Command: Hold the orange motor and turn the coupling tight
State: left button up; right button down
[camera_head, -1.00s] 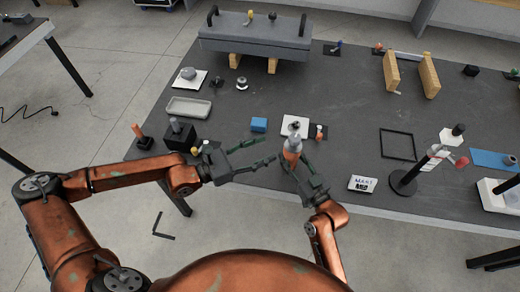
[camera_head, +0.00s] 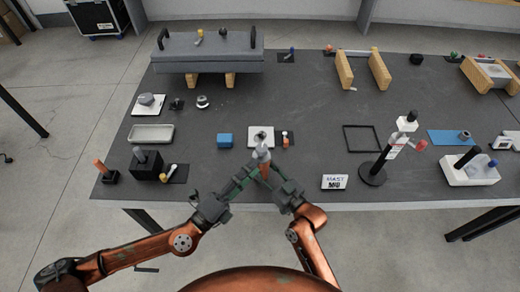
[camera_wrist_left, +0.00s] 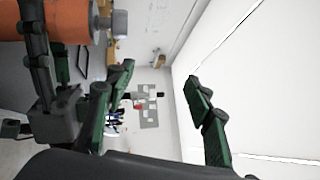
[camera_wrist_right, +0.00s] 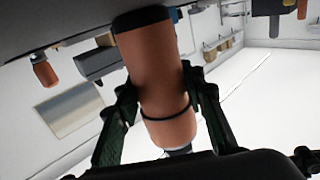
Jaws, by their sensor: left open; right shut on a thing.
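The orange motor (camera_head: 264,170) is held near the table's front edge, with a grey piece, likely the coupling (camera_head: 261,152), at its upper end. My right gripper (camera_head: 266,180) is shut around the motor body; in the right wrist view the motor (camera_wrist_right: 155,70) sits between both fingers. My left gripper (camera_head: 250,172) is close beside the motor in the head view. In the left wrist view its fingers (camera_wrist_left: 162,88) are spread and empty, with the motor (camera_wrist_left: 45,20) and grey end piece (camera_wrist_left: 117,23) at upper left, outside them.
A white plate (camera_head: 251,144), a blue block (camera_head: 225,140) and a small dark pad (camera_head: 280,140) lie behind the grippers. The black box (camera_head: 146,166) is left.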

pick_arm(q)
jog(key=n+t+y, duration=0.1)
jog(key=n, duration=0.4)
jog(key=n+y, duration=0.5)
jog(key=n, duration=1.3)
send_near(258, 155)
jog(key=shift+t, duration=0.3)
jog(key=x, duration=1.2)
jog(key=shift+d+f, duration=0.1)
jog(key=shift+d, duration=0.1)
jog(key=c, duration=1.2)
